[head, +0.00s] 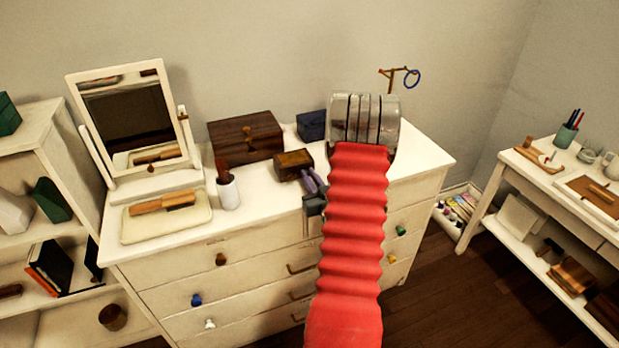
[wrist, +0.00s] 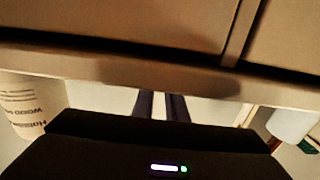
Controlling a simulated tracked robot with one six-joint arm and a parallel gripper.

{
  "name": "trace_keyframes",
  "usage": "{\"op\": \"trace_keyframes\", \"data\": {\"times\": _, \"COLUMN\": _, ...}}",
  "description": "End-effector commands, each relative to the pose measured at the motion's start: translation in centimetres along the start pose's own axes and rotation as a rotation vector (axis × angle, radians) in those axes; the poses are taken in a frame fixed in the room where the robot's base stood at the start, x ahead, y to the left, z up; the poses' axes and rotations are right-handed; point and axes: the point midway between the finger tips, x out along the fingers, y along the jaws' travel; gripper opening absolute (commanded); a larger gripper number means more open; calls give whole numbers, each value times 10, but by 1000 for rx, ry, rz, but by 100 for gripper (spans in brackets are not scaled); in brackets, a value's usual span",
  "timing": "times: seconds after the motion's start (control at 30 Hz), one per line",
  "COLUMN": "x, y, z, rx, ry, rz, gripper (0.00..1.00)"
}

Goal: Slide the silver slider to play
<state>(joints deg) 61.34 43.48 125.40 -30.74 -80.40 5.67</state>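No silver slider can be made out in either view. A small wooden box (head: 293,164) with a lighter patch on top stands on the white dresser top; I cannot tell whether it carries the slider. My gripper (head: 311,179) is just right of this box, low over the dresser top, partly behind my red arm. In the wrist view two dark fingers (wrist: 161,106) point at a close brown surface (wrist: 120,65), with a narrow gap and nothing seen between them. Contact with it cannot be told.
A larger wooden box (head: 245,136), a blue box (head: 312,125) and a white cup with a brush (head: 228,191) stand near. A mirror (head: 130,120) and a tray with a brush (head: 165,222) are at left. A stand with a blue ring (head: 412,79) is behind my arm.

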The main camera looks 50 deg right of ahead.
Motion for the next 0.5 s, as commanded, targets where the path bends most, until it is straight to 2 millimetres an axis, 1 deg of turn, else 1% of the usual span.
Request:
{"op": "trace_keyframes", "data": {"times": 0.03, "x": 0, "y": 0, "z": 0, "rx": 0, "ry": 0, "rz": 0, "gripper": 7}}
{"op": "trace_keyframes", "data": {"times": 0.13, "x": 0, "y": 0, "z": 0, "rx": 0, "ry": 0, "rz": -1, "gripper": 0}}
{"op": "trace_keyframes", "data": {"times": 0.5, "x": 0, "y": 0, "z": 0, "rx": 0, "ry": 0, "rz": -1, "gripper": 0}}
